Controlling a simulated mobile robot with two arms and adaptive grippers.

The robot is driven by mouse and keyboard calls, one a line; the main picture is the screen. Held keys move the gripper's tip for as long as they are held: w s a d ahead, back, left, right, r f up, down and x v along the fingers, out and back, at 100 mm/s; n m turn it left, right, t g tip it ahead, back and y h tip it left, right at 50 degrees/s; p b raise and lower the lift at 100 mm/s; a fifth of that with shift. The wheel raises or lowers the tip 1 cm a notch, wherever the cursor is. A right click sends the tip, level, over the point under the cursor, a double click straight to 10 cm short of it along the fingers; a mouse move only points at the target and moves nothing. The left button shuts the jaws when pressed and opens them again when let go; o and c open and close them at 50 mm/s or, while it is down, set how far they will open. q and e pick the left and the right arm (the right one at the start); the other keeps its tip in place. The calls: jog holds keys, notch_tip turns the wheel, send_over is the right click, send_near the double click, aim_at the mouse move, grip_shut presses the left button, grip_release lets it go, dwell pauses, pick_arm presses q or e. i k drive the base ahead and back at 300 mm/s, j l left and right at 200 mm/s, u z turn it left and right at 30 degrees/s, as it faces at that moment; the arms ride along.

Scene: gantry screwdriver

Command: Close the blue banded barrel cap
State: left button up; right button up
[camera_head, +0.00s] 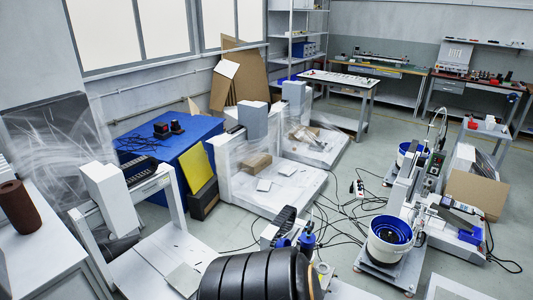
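I cannot clearly make out a barrel cap in the head view. A round white drum-shaped unit with a blue bowl-like top (390,232) stands on a low metal base at the right. A similar blue-topped unit (408,152) stands farther back, partly hidden by a machine. A small blue bottle-like part (307,240) stands upright near the bottom middle, behind a large black ribbed cylinder (255,277) cut off by the lower edge. I cannot tell whether any of these is the banded barrel. Neither of my grippers shows.
A blue table (172,168) stands left of plastic-wrapped machines (250,180). A white gantry frame (112,200) and a counter with a brown roll (20,207) are at the left. Cables (340,222) cross the floor.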

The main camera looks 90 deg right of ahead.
aim_at(281, 242)
jog(key=z, duration=2.85)
